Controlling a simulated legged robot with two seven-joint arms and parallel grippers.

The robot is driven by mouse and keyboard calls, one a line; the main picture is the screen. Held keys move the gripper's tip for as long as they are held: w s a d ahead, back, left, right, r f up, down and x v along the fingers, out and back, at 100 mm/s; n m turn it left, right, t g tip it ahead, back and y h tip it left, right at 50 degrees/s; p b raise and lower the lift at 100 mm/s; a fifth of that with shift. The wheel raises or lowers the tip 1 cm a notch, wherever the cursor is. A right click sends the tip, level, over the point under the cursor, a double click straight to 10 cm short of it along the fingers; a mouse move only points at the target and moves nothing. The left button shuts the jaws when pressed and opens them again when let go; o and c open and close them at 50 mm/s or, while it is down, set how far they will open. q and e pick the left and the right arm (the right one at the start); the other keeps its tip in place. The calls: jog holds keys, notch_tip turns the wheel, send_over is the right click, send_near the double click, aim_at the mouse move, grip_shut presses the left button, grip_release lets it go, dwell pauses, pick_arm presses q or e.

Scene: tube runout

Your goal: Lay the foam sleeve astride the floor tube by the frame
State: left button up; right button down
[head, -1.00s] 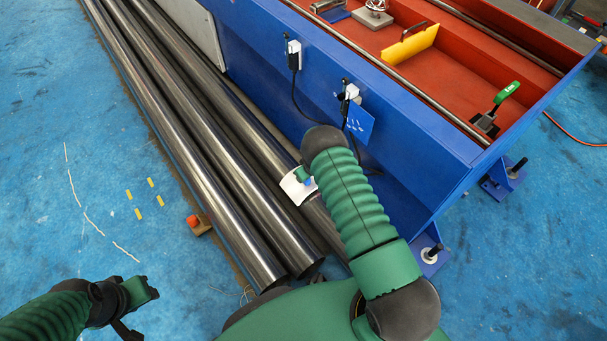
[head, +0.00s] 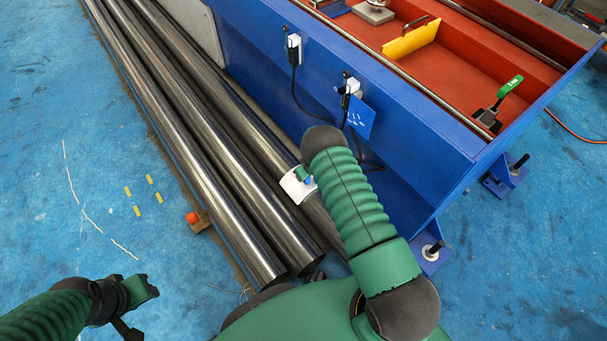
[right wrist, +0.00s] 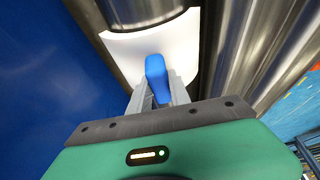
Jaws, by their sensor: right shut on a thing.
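The white foam sleeve (head: 297,185) is at the tube nearest the blue frame (head: 262,140), with its curved shell over the top of that tube. In the right wrist view the white sleeve (right wrist: 150,48) curves across the metal tube (right wrist: 140,10), and a blue grip tab (right wrist: 156,75) stands on it. My right gripper (right wrist: 158,92) is shut on this tab; in the head view my arm mostly hides it. I cannot tell whether the sleeve's whole underside touches the tube. My left gripper (head: 145,292) is at the lower left above bare floor, its jaws unclear.
Two more long steel tubes (head: 190,160) lie parallel on the left, with a wooden block with an orange top (head: 198,220) beside them. The blue frame (head: 400,150) stands close on the right, with plugs and a black cable (head: 296,85). The blue floor at left is open.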

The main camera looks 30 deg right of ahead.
jog(key=shift+f, duration=0.2)
jog(key=c, duration=1.1)
grip_release()
